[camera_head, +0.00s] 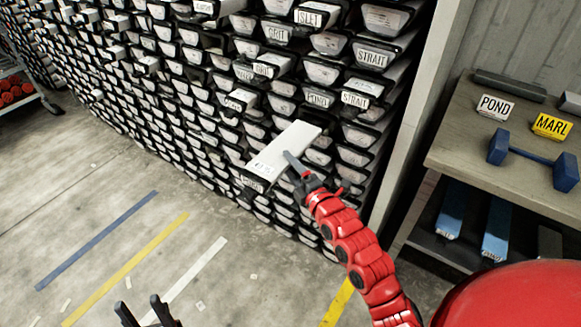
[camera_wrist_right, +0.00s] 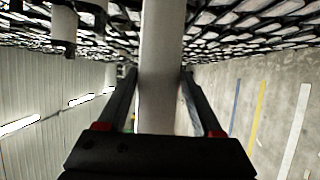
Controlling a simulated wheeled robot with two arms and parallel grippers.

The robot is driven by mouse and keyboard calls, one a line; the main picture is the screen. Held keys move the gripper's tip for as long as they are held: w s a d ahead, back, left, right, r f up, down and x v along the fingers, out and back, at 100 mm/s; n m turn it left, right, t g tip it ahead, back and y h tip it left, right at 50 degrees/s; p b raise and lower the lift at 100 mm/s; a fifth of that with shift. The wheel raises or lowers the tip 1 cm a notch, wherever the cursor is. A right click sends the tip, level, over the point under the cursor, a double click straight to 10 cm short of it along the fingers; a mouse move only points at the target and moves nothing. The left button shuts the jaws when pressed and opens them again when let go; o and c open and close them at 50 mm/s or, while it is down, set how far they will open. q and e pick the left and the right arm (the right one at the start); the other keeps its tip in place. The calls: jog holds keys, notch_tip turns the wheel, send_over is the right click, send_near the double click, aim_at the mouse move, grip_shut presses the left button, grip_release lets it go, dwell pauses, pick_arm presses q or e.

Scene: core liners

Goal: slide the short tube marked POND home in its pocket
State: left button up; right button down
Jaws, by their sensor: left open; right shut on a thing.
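My right gripper (camera_head: 290,162) is shut on the tube, and in the right wrist view the tube (camera_wrist_right: 161,75) runs between both fingers towards the rack. Whether its far end is inside a pocket is unclear. A POND label (camera_head: 318,99) shows on the rack just above the tube. My left gripper (camera_head: 145,311) is open and empty, low over the floor, away from the rack.
A bench at right (camera_head: 470,160) bears a POND sign (camera_head: 495,107), a yellow MARL sign (camera_head: 551,125) and a blue dumbbell-shaped object (camera_head: 535,160).

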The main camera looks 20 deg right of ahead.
aim_at(308, 147)
jog(key=shift+w+d+r+b, duration=0.1)
jog(key=shift+w+d+b, duration=1.2)
jog(key=shift+b, duration=1.6)
jog(key=shift+w+d+b, duration=0.55)
jog(key=shift+d+b, duration=0.25)
jog(key=shift+b, duration=1.05)
jog(key=shift+w+d+b, duration=0.5)
jog(key=shift+d+b, duration=0.25)
jog(key=shift+b, duration=1.15)
jog(key=shift+w+d+b, duration=0.55)
jog(key=shift+d+b, duration=0.25)
jog(key=shift+b, duration=1.05)
